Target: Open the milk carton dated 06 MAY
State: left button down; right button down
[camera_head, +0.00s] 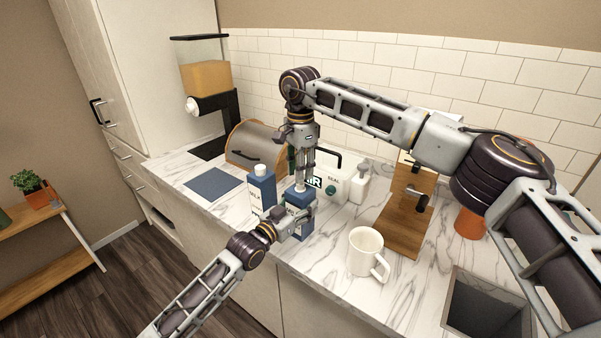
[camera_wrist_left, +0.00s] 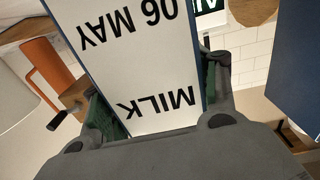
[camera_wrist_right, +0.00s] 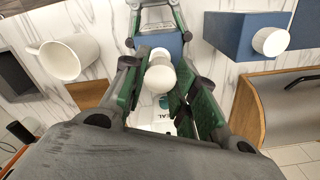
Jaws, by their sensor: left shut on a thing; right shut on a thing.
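The milk carton (camera_head: 297,198) is blue and white and stands upright on the counter. The left wrist view shows its label (camera_wrist_left: 130,60), reading "06 MAY" and "MILK" upside down. My left gripper (camera_head: 293,224) is shut on this carton's sides from the front. My right gripper (camera_head: 301,181) points down from above, shut on the white cap (camera_wrist_right: 160,77). Another white round part shows just beyond the cap in the right wrist view; I cannot tell whether the cap is still seated. A second blue carton (camera_head: 262,190) with a white cap stands to the left, untouched.
A white mug (camera_head: 366,252) stands to the right. A bread box (camera_head: 256,143) and a blue mat (camera_head: 214,183) lie left. A sink (camera_head: 485,305) is at front right.

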jog(key=shift+r, duration=1.4)
pick_arm(q)
jog(key=shift+c, duration=1.7)
grip_release()
jog(key=v, duration=1.2)
